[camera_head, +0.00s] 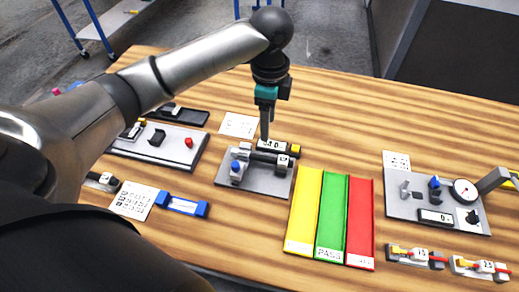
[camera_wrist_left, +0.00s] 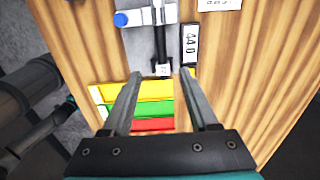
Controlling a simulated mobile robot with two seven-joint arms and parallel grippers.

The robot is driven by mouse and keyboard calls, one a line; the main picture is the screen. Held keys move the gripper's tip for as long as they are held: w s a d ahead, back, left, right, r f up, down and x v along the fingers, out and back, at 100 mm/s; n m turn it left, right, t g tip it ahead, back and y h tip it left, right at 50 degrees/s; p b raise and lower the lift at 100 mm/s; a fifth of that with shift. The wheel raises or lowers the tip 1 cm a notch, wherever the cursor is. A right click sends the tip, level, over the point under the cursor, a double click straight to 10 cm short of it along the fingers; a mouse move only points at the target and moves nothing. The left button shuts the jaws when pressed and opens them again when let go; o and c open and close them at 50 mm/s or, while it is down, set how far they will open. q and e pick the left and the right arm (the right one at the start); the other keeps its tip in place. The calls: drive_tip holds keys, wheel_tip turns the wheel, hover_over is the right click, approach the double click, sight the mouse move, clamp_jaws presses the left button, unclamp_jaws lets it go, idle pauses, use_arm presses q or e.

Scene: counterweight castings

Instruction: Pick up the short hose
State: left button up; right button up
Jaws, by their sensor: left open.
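No part is plainly marked as the short hose. A dark rod-like piece with a white tag (camera_head: 268,158) lies on the grey fixture plate (camera_head: 246,186) in the middle of the table; I cannot tell if it is the hose. It also shows in the left wrist view (camera_wrist_left: 160,45). My left gripper (camera_head: 265,136) points down above the back of this fixture. In the left wrist view its two fingers (camera_wrist_left: 161,78) are apart, with nothing held between them and the white tag seen in the gap. My right gripper is not in view.
Yellow, green and red trays (camera_head: 331,215) lie to the right. A dial gauge fixture (camera_head: 437,200) and two small tagged gauges (camera_head: 415,257) are further right. A blue-ended holder (camera_head: 183,205) lies left. The back right table is clear.

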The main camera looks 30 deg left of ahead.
use_arm(q)
approach(268, 157)
drive_tip(key=s, duration=0.1)
wheel_tip(268, 157, down, 3)
drive_tip(key=shift+w+a+r+b, duration=0.1)
drive_tip(key=shift+b, duration=0.25)
drive_tip(key=shift+f, duration=0.9)
drive_tip(key=f, duration=0.4)
drive_tip(key=shift+w+f+b, duration=0.3)
drive_tip(key=shift+w+b, duration=0.05)
drive_tip(key=shift+c, duration=1.2)
clamp_jaws()
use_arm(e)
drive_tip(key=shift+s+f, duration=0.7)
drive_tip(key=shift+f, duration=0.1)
